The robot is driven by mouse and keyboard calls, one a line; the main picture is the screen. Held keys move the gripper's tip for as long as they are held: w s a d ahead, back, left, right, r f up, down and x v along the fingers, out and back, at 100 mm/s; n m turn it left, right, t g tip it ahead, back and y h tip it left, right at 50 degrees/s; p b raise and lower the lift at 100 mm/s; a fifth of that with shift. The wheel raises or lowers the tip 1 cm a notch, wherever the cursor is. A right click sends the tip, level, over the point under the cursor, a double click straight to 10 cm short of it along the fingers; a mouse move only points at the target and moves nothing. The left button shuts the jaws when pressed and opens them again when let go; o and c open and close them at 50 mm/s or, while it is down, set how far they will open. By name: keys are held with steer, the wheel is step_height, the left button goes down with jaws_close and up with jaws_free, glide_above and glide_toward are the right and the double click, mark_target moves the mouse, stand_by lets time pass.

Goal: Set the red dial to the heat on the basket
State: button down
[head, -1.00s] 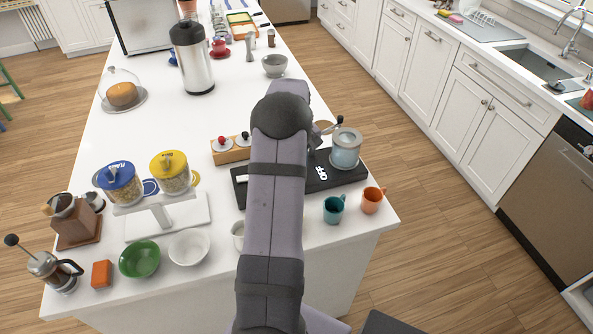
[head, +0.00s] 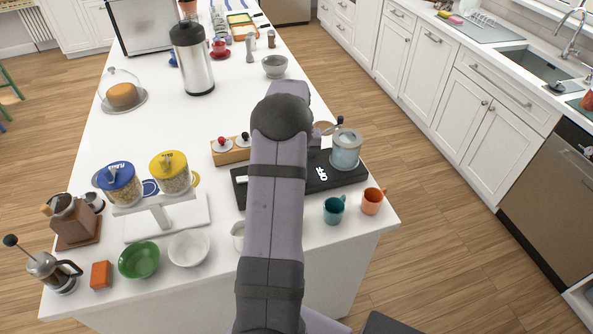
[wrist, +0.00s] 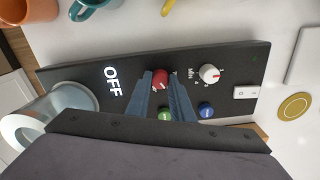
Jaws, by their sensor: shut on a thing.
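The red dial (wrist: 160,77) sits on the dark panel (wrist: 130,65) in the wrist view. My gripper (wrist: 162,84) has its two blue-grey fingers closed on either side of this dial. The dial's marks are mostly hidden by the fingers. A white dial (wrist: 209,74) with small printed marks is beside it, and the panel's display (wrist: 112,81) reads OFF. In the head view the dark panel (head: 342,178) lies on the counter, and my arm hides the gripper and the red dial. I cannot make out a heat mark on any basket.
Green (wrist: 165,114) and blue (wrist: 206,110) knobs sit close to my fingers. A white switch (wrist: 246,92) is at the panel's right end. A glass vessel (head: 345,150) stands on the panel, with teal (head: 334,210) and orange (head: 372,201) mugs in front.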

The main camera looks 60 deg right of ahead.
steer(key=shift+d+r, duration=0.1)
steer(key=c, duration=1.5)
jaws_free()
steer(key=shift+c, duration=0.2)
steer(key=shift+r+b, duration=1.3)
steer(key=shift+r, duration=2.35)
